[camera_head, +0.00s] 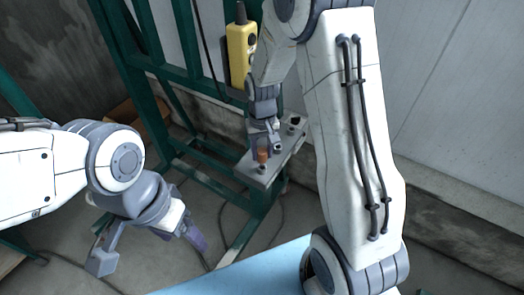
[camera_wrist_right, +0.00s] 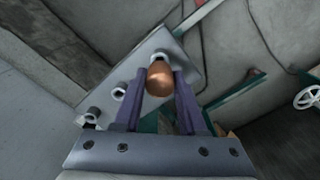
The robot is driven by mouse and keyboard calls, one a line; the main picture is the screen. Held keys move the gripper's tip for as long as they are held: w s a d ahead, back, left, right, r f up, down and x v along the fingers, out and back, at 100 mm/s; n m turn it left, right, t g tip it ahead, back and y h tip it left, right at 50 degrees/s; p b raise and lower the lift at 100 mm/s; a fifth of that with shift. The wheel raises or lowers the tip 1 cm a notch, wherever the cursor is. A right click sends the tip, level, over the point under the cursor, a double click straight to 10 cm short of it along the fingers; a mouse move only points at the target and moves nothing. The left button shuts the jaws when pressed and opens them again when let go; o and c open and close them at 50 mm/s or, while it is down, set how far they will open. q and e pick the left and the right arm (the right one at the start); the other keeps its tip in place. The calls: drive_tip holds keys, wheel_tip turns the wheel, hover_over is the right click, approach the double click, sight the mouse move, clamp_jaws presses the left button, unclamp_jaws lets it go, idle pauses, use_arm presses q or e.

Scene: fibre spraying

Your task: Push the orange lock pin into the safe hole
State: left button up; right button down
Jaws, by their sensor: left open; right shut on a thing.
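The orange lock pin (camera_head: 262,156) is between the fingers of my right gripper (camera_head: 262,150), above the front end of a grey metal plate (camera_head: 285,150). In the right wrist view the pin (camera_wrist_right: 160,78) shows end-on between the purple fingers (camera_wrist_right: 158,100), which are shut on it. A round socket (camera_wrist_right: 158,57) sits on the plate just behind the pin; I cannot tell if the pin's tip is inside it. Two more sockets (camera_wrist_right: 118,92) lie along the plate to the left. My left gripper (camera_head: 148,250) is open and empty, low at the left.
A yellow control box (camera_head: 241,50) hangs on the green frame (camera_head: 130,60) above the plate. A light blue surface (camera_head: 250,272) lies at the front. Cables lie on the floor. A white handwheel (camera_wrist_right: 308,97) shows at the right of the right wrist view.

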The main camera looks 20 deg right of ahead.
sight(262, 158)
drive_tip(key=shift+f+b, duration=1.1)
drive_tip(key=shift+f, duration=0.65)
drive_tip(key=shift+c, duration=2)
unclamp_jaws()
drive_tip(key=shift+r, duration=0.15)
wheel_tip(262, 158, up, 10)
drive_tip(key=shift+r+b, duration=0.15)
drive_tip(key=shift+b, duration=0.55)
drive_tip(key=s+a+r+n, duration=0.3)
drive_tip(key=s+a+n, duration=0.1)
drive_tip(key=s+a, duration=0.5)
drive_tip(key=s+a+n, duration=0.2)
drive_tip(key=s, duration=0.5)
drive_tip(key=s+a+n+y, duration=0.1)
drive_tip(key=s+a+n, duration=0.2)
drive_tip(key=s, duration=0.4)
drive_tip(key=shift+s+f, duration=0.25)
drive_tip(key=shift+f, duration=0.05)
